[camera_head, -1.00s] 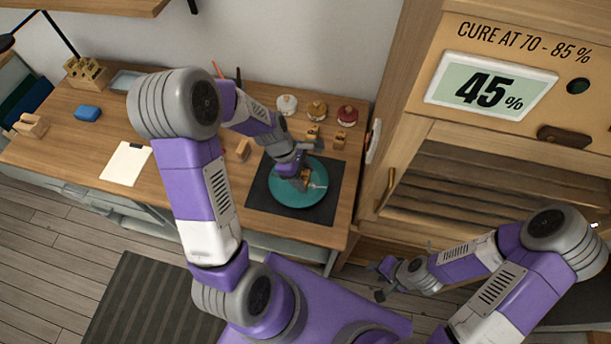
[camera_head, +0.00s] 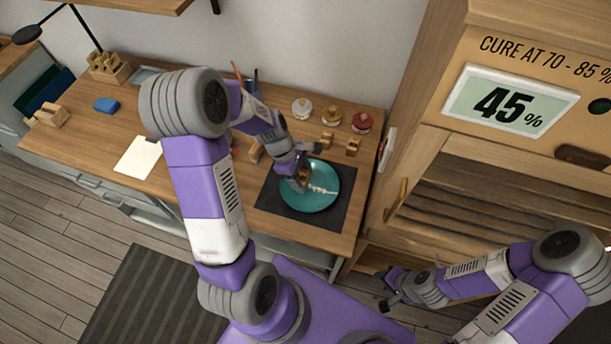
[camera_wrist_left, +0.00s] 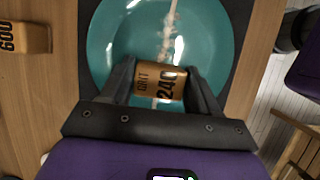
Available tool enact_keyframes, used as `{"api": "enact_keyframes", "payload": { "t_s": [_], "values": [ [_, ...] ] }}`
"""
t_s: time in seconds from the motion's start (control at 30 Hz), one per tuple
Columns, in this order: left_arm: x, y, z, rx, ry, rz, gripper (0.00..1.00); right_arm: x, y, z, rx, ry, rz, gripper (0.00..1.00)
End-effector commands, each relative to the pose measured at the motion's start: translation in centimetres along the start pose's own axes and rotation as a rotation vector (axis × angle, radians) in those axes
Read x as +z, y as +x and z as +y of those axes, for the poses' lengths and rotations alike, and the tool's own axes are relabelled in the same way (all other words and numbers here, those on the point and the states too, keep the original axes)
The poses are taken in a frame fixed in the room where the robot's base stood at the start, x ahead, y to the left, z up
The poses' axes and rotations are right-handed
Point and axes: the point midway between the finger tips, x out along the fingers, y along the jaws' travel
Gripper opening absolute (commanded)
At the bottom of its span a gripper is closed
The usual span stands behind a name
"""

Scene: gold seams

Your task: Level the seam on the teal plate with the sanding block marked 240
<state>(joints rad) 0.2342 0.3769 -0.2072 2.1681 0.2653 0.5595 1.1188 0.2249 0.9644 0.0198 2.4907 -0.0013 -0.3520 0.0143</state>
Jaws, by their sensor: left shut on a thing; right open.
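The teal plate (camera_head: 318,200) lies on a dark mat (camera_head: 284,208) near the right end of the workbench. A pale, rough seam (camera_head: 323,190) runs across it; the seam also shows in the left wrist view (camera_wrist_left: 167,38). My left gripper (camera_head: 299,184) is over the plate's left part, shut on the sanding block marked 240 (camera_wrist_left: 158,80). The block sits over the seam line and hides part of it; I cannot tell whether it touches the plate. My right gripper (camera_head: 388,291) is open and empty, low in front of the cabinet.
A block marked 600 (camera_wrist_left: 34,38) stands left of the mat. A cabinet (camera_head: 420,185) with a 45% display (camera_head: 510,101) is at the right. A clipboard (camera_head: 138,157) lies left.

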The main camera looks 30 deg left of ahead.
Motion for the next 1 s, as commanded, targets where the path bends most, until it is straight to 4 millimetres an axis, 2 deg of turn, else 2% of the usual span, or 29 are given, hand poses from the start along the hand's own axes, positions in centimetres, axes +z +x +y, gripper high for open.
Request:
{"api": "enact_keyframes", "payload": {
  "t_s": [0.27,0.5,0.77,1.0],
  "values": [
    [-1.0,-0.5,-0.7,-0.002,-0.002,0.001,0.36,0.0,-0.1,0.0,0.000,0.000,0.000,0.43],
    [-0.9,-0.6,-0.7,-0.002,-0.001,0.000,0.36,0.0,-0.2,-0.1,0.000,0.000,0.000,0.43],
    [-0.2,-2.1,-0.7,-0.002,0.000,0.000,0.36,0.1,-1.8,-0.7,0.000,0.000,0.000,0.43],
    [-0.3,-1.9,-0.7,-0.002,0.000,0.000,0.36,0.1,-1.7,-0.6,0.000,0.000,0.000,0.43]
  ]
}}
